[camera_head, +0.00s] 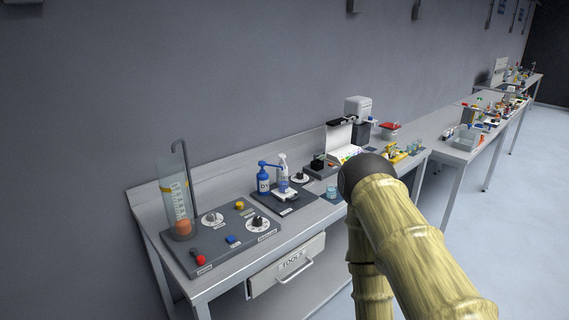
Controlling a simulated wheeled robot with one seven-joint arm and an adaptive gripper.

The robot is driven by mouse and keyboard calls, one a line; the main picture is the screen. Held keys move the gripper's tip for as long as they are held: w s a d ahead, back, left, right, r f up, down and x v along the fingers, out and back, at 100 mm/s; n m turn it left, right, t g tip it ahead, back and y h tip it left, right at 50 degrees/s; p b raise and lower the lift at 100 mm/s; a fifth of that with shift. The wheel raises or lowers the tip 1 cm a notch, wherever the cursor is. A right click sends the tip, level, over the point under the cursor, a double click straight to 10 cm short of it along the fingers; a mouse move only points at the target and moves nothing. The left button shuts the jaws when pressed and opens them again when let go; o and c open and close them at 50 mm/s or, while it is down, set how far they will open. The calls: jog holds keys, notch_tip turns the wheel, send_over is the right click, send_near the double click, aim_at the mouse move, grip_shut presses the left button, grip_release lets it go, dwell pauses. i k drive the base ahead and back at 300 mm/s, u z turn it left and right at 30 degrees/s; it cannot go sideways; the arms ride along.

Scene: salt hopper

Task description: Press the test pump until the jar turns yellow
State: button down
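A blue pump bottle (263,183) with a white label and a blue pump head stands upright on a dark panel on the near bench. It looks like the test pump. Its spout points right, toward a white spray bottle (283,167) close beside it. A small clear, bluish glass jar (332,192) stands near the bench's front edge, right of the panel. I cannot tell whether it is the task's jar. No yellow shows in it. My gripper is out of view; my bamboo-patterned arm rises from the bottom right and bends back down out of the picture.
A left panel (218,255) bears a tall clear cylinder (175,190), dials and coloured buttons. A drawer (288,268) hangs below. An open white case (340,140) and a grey-white machine (358,108) stand behind my arm. More cluttered benches run right. Open floor lies at right.

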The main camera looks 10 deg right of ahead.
aim_at(282, 156)
jog(key=z, duration=1.85)
jog(key=i, duration=0.8)
jog(key=u, duration=2.3)
